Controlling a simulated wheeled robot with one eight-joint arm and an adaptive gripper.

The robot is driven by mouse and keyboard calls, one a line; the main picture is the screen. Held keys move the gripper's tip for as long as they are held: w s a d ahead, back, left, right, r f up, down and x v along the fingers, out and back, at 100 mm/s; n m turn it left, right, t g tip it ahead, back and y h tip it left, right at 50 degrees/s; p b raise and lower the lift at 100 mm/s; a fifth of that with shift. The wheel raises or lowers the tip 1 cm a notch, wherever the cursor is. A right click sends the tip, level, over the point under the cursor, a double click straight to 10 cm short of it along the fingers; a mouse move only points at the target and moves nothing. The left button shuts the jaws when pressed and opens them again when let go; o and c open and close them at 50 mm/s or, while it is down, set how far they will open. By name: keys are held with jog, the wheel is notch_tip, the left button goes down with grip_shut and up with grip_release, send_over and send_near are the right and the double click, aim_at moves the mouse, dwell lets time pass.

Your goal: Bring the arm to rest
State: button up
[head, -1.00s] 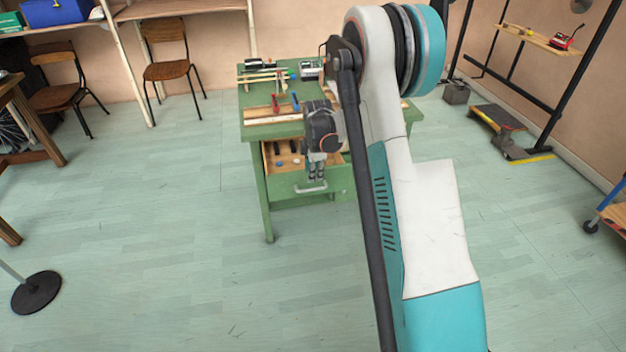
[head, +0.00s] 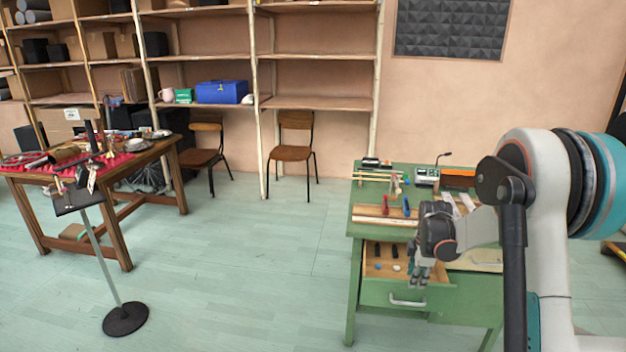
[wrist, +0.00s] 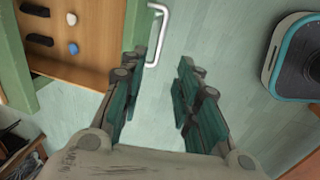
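My gripper (head: 421,277) hangs fingers down in front of the green workbench (head: 352,285), near its open drawer. In the wrist view my gripper (wrist: 160,95) is open, with two teal-padded fingers apart and only floor between them. The drawer (head: 408,300) is pulled out and shows its metal handle (head: 407,301); the handle also appears in the wrist view (wrist: 157,35), just beyond the left finger. Inside the drawer lie dark pieces (wrist: 38,39), a white piece (wrist: 71,19) and a blue piece (wrist: 73,48).
The workbench top holds red and blue tools (head: 396,207) and a small device (head: 427,176). A wooden table (head: 155,152) with a red cloth and a black stand (head: 126,318) are at left. Two chairs (head: 293,153) stand by the shelves. The floor between is clear.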

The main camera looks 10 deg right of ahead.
jog(key=s+a+r+m+t, duration=0.1)
jog(key=s+a+r+m, duration=0.3)
jog(key=s+a+r, duration=0.4)
jog(key=s+a+r+m+t, duration=0.1)
jog(key=s+a+r+m, duration=0.35)
jog(key=r, duration=0.65)
jog(key=s+a+m+t, duration=0.1)
jog(key=s+a+m, duration=0.2)
jog(key=s, duration=0.7)
jog(key=s+a+m+t, duration=0.2)
jog(key=s+a+m, duration=0.1)
jog(key=s, duration=0.7)
jog(key=shift+s+a+r+y, duration=0.3)
jog(key=shift+s+a+r, duration=0.1)
jog(key=shift+a+r, duration=0.05)
